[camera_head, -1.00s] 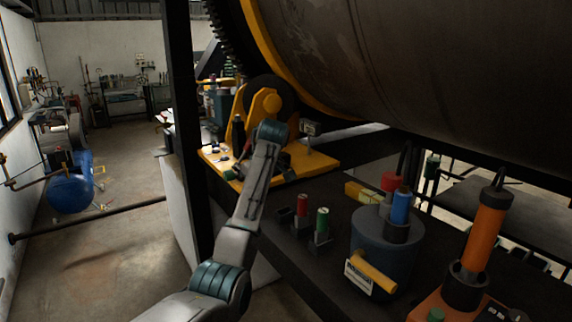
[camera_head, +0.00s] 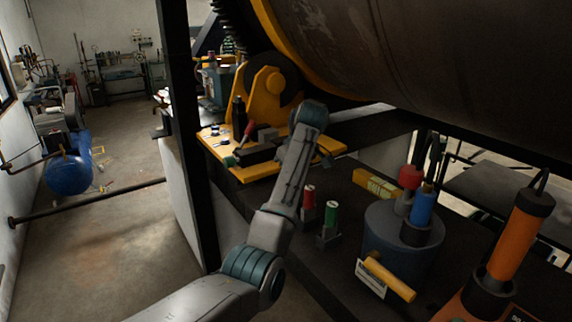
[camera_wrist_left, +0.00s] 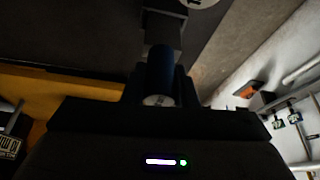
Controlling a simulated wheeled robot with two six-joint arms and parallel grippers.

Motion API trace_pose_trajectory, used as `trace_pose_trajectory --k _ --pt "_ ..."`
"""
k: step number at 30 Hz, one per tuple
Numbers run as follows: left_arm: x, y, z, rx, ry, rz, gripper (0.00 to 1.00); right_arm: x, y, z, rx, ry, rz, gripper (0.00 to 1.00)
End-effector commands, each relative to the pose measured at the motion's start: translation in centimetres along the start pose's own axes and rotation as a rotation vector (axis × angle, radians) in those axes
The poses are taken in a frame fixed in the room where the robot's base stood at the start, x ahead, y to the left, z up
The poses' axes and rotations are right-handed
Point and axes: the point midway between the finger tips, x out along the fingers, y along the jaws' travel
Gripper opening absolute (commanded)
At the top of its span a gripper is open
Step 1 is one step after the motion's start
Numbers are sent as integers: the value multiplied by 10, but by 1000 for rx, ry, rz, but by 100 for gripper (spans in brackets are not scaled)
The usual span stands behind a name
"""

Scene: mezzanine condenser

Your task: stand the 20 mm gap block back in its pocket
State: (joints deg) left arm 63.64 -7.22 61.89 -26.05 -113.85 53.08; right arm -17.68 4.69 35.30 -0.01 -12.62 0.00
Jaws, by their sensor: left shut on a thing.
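My left gripper (camera_wrist_left: 158,112) is shut on the dark blue round handle (camera_wrist_left: 160,75) of a piece with a grey square block (camera_wrist_left: 162,30) at its far end. I take this as the gap block; no size marking is readable. In the head view my left arm reaches over the yellow plate's right part, and its wrist hides the gripper and the held piece. A red-topped piece (camera_head: 308,198) and a green-topped piece (camera_head: 330,216) stand upright on the dark bench, right of the arm. I cannot make out an empty pocket. My right gripper is not in view.
The yellow plate (camera_head: 215,145) carries a roller bracket, a red-handled tool (camera_head: 248,131) and a grey block (camera_head: 267,136). A blue-grey pot (camera_head: 385,250) and an orange tool (camera_head: 515,235) stand at right. The big drum (camera_head: 430,60) overhangs the bench.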

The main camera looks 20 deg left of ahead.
Motion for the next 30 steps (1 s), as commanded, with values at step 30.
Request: trace_pose_trajectory --k 30 --pt "13 1 9 -3 4 2 0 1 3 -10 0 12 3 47"
